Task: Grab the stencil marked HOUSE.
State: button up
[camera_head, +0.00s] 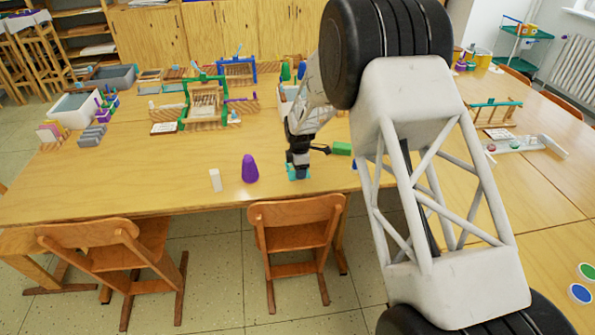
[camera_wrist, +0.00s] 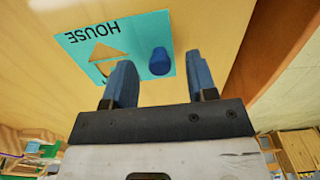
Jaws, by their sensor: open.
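The stencil marked HOUSE (camera_wrist: 90,55) is a flat teal plate with a house-shaped cutout and a blue knob (camera_wrist: 159,62) near one end. It lies on the wooden table, its lettering upside down in the wrist view. In the head view only a teal edge (camera_head: 291,176) shows beneath my gripper (camera_head: 299,171), near the table's front edge. My gripper (camera_wrist: 159,68) is open, with its two blue fingers apart. In the wrist view the knob appears between the fingertips, and neither finger visibly touches it. The lower edge of the stencil is partly hidden behind the fingers.
A purple cone (camera_head: 250,170) and a white block (camera_head: 215,180) stand left of my gripper. A green block (camera_head: 342,148) lies to the right. A green-framed loom (camera_head: 204,103) and other craft items stand farther back. Chairs (camera_head: 297,220) line the front edge; the left front tabletop is clear.

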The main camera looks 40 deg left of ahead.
jog(key=shift+f, duration=0.75)
grip_shut()
